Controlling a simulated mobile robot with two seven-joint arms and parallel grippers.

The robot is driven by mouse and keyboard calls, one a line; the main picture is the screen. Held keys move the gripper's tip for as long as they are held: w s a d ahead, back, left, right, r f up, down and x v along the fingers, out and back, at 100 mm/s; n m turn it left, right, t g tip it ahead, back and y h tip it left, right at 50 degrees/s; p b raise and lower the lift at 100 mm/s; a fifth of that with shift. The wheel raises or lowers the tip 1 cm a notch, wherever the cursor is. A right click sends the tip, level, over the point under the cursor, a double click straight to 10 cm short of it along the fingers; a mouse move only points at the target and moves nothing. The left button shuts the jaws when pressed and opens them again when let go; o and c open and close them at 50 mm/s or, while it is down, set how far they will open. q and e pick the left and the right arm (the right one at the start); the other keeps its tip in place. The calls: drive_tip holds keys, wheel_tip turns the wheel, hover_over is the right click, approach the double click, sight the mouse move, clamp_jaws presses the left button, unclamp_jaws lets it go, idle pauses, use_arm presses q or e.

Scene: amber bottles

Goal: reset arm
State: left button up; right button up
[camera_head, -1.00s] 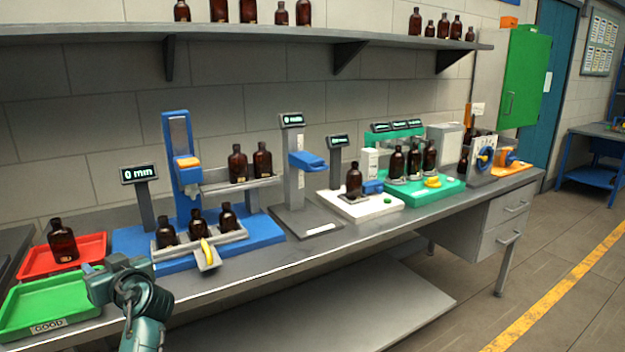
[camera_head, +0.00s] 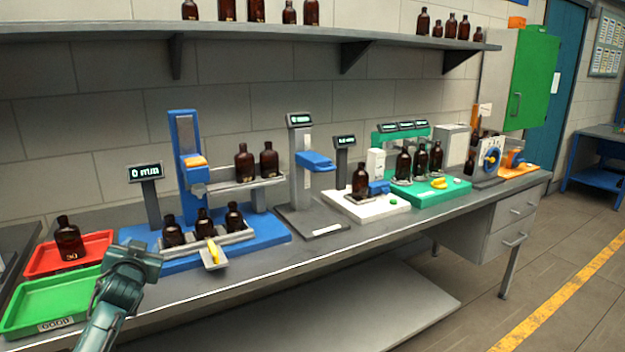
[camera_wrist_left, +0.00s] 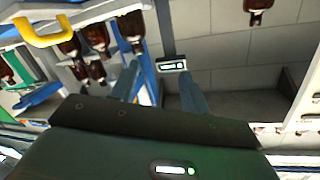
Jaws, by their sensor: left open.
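My left gripper (camera_head: 134,252) is at the lower left of the head view, above the bench's front edge near the green tray. In the left wrist view its two fingers (camera_wrist_left: 157,85) stand apart with nothing between them. An amber bottle (camera_head: 69,240) stands in the red tray (camera_head: 100,243), apart from the gripper. The green tray (camera_head: 30,311), labelled GOOD, shows no bottle on its visible part; my arm covers its right end. My right gripper is in neither view.
A blue station (camera_head: 270,231) holds amber bottles on two racks, with a yellow lever (camera_head: 213,252) in front. A grey gauge (camera_head: 300,175), a white scale (camera_head: 385,207) and a green station (camera_head: 440,190) stand farther right. A shelf (camera_head: 260,33) with bottles runs above.

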use_arm(q)
drive_tip(key=w+d+r+m+t+h, duration=0.1)
drive_tip(key=d+m+t+h, duration=0.1)
drive_tip(key=d+h, duration=0.25)
drive_tip(key=s+d+f+m+g+h, duration=0.1)
drive_tip(key=s+d+f+g, duration=0.1)
drive_tip(key=s+d+f, duration=0.6)
drive_tip(key=s+d+f+g+h, duration=0.2)
drive_tip(key=s+d+f, duration=0.2)
drive_tip(key=s+f, duration=0.65)
drive_tip(key=s+d+f+g, duration=0.1)
drive_tip(key=s+d+f, duration=0.1)
drive_tip(key=s, duration=0.5)
drive_tip(key=s+d+f+g+h, duration=0.1)
drive_tip(key=s+d+f, duration=0.2)
drive_tip(key=s, duration=0.4)
drive_tip(key=s+d+f+n+g, duration=0.1)
drive_tip(key=s+d+f, duration=0.1)
drive_tip(key=s+d, duration=0.2)
drive_tip(key=s, duration=0.3)
drive_tip(key=shift+d+f, duration=0.15)
drive_tip(key=shift+f, duration=0.15)
drive_tip(key=shift+h, duration=0.25)
